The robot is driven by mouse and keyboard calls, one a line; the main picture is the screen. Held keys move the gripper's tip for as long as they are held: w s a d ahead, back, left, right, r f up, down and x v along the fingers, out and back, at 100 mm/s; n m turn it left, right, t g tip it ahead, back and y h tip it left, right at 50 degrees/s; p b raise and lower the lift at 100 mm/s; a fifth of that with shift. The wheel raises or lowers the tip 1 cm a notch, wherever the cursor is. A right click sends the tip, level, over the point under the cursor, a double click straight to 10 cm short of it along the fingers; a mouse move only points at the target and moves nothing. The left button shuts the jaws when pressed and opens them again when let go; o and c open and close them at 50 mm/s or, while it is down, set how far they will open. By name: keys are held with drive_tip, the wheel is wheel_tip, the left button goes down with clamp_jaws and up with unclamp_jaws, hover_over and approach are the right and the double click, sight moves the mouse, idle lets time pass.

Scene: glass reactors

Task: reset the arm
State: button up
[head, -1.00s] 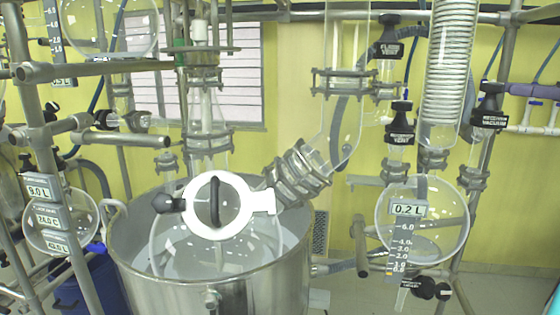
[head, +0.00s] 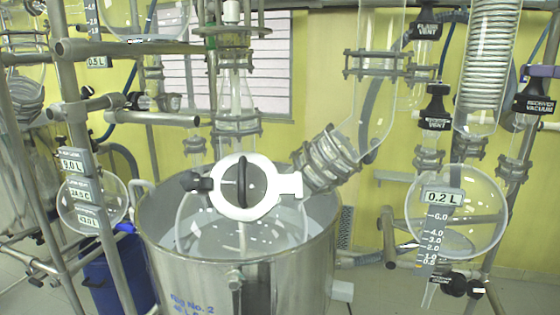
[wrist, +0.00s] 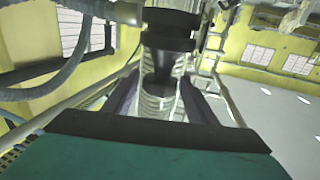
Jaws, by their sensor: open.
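My gripper (wrist: 160,98) shows in the wrist view. Its two dark fingers stand apart on either side of a coiled glass column (wrist: 158,103), with a gap between them, and it looks open and empty. I cannot tell how far the column is beyond the fingertips. A teal and black part of my own arm fills the bottom of that view.
A steel bath (head: 262,278) with a round white lid clamp (head: 243,187) stands mid-frame. A glass receiver (head: 470,212) and a coiled condenser (head: 487,70) hang at right. Metal rails and a blue drum (head: 113,275) are at left. Some floor (wrist: 275,110) is clear.

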drive_tip(key=p+v, duration=0.5)
drive_tip(key=v, duration=0.2)
idle(0.7)
drive_tip(key=shift+d, duration=0.1)
idle(0.4)
